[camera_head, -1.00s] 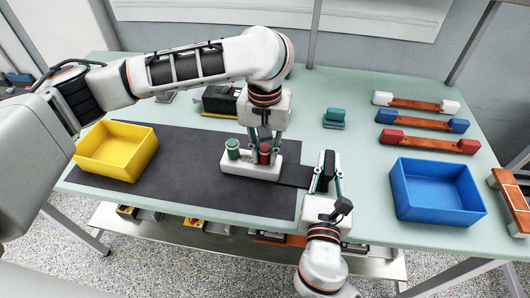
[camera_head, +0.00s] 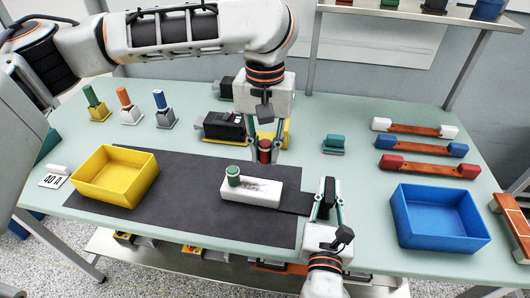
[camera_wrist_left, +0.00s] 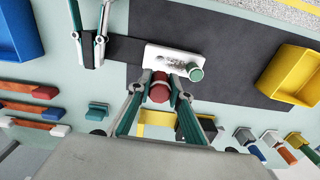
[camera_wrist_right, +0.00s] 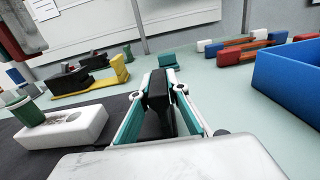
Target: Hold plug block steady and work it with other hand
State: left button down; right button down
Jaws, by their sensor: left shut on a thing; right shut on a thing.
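The white plug block (camera_head: 262,191) lies on the dark mat, with a green round plug (camera_head: 233,176) standing in its left end. Its right part shows a bare, marked top. My left gripper (camera_head: 265,146) is shut on a red round plug (camera_head: 265,154), held clear of the block on its far side; the plug also shows in the left wrist view (camera_wrist_left: 160,92). My right gripper (camera_head: 327,193) is right of the block, shut on an upright black piece (camera_wrist_right: 159,92). A flat dark strip (camera_head: 294,201) lies between the block and this gripper.
A yellow bin (camera_head: 92,189) stands at left and a blue bin (camera_head: 420,238) at right. A black device (camera_head: 222,127) sits behind the block. A teal block (camera_head: 334,146) and several coloured-ended bars stand right of it. Three plugs on stands fill the back left.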

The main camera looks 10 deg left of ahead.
jog(key=c, duration=1.9)
grip_release()
jog(key=shift+s, duration=0.1)
jog(key=s, duration=1.1)
jog(key=shift+s+a, duration=0.25)
jog(key=shift+s, duration=0.15)
jog(key=shift+s, duration=0.1)
